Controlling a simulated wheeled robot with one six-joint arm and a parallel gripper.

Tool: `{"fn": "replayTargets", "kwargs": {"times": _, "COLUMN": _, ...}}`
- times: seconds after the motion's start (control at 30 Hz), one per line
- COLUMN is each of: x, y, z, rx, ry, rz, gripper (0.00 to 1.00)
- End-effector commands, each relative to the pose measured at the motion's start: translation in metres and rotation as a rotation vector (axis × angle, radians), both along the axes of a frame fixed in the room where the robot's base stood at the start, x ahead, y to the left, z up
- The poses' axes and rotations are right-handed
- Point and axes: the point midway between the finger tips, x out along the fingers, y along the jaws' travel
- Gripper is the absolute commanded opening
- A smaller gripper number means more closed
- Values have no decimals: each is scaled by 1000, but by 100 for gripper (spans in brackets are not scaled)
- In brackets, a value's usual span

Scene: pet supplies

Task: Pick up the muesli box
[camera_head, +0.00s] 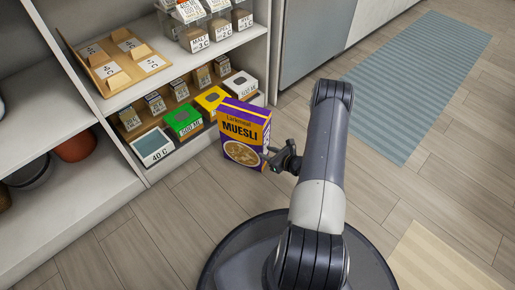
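The muesli box (240,134) is purple and yellow with a bowl printed on its front. It is upright in front of the lower right end of the shelf. Its front and top show. I cannot tell whether its base rests on the floor. My gripper (270,154) is at the box's right edge, low on that side. The fingers are small and dark and partly overlap the box's edge. I cannot tell whether they are closed on it.
A white shelf unit (101,105) stands at the left, its lower shelf holding a wooden tray of small boxes, including a green box (183,121). A wooden rack (118,61) is above. Bare floor (190,225) lies in front. A blue striped mat (420,75) is at the right.

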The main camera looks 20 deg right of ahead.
Motion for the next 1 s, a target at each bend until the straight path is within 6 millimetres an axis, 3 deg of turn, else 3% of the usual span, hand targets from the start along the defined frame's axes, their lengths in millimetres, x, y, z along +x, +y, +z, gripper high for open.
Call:
{"fn": "replayTargets", "kwargs": {"times": 0.77, "x": 0, "y": 0, "z": 0, "rx": 0, "ry": 0, "rz": 0, "gripper": 99}}
{"fn": "replayTargets", "kwargs": {"times": 1.0, "x": 0, "y": 0, "z": 0, "rx": 0, "ry": 0, "rz": 0, "gripper": 100}}
